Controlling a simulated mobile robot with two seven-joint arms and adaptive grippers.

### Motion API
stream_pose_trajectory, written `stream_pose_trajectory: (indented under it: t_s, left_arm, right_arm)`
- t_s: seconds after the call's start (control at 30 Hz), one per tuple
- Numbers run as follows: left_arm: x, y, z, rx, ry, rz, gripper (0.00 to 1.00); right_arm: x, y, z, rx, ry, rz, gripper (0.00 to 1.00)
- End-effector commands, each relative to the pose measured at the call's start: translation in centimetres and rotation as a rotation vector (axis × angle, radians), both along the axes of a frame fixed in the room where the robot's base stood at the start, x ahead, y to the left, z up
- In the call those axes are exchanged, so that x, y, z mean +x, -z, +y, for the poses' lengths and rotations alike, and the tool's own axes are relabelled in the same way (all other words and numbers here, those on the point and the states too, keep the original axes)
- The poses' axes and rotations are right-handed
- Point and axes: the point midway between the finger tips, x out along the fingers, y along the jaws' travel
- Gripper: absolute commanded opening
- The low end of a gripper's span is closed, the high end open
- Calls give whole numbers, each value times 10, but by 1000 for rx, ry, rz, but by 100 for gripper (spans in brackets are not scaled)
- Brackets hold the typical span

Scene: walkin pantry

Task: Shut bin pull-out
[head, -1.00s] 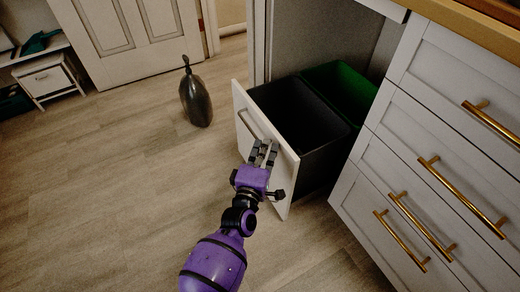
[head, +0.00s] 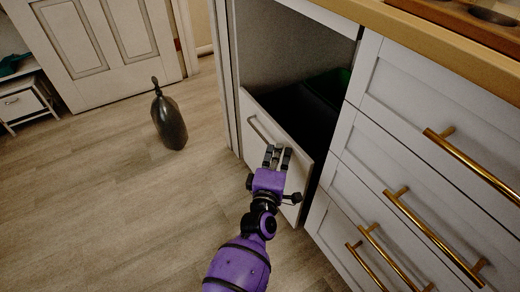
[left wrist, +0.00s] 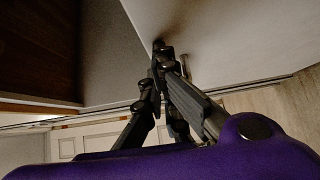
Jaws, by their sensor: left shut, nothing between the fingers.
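The bin pull-out (head: 284,150) has a white front panel with a bar handle (head: 262,131). It stands slightly out from the cabinet, with a dark bin (head: 297,108) and a green-rimmed bin (head: 340,80) mostly inside the opening. My left gripper (head: 277,150) is shut and empty, its fingers at the front panel just right of the handle. In the left wrist view the fingers (left wrist: 162,58) are at the pale panel (left wrist: 225,40); whether they touch it is hard to tell. My right gripper is not in view.
White drawers with brass handles (head: 435,238) stand right of the pull-out under a wooden counter (head: 440,40). A dark bottle-shaped object (head: 168,120) stands on the floor to the left, near a white door (head: 100,45). The floor (head: 130,220) between is clear.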

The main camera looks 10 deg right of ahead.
Motion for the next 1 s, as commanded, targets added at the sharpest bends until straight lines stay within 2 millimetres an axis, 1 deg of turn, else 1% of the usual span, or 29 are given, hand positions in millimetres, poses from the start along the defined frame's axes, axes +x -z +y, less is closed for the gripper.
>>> stream_pose_trajectory:
  t_s: [0.1,0.33,0.8,1.0]
  left_arm:
    - [2,1,-7,-1,0,0,0]
    - [4,0,-13,0,-1,0,0]
    - [5,-3,-16,-3,2,-4,0]
    - [2,-3,-13,-3,1,-4,0]
  right_arm:
    - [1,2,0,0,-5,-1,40]
    - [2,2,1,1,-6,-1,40]
    - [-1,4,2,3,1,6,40]
    - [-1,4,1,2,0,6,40]
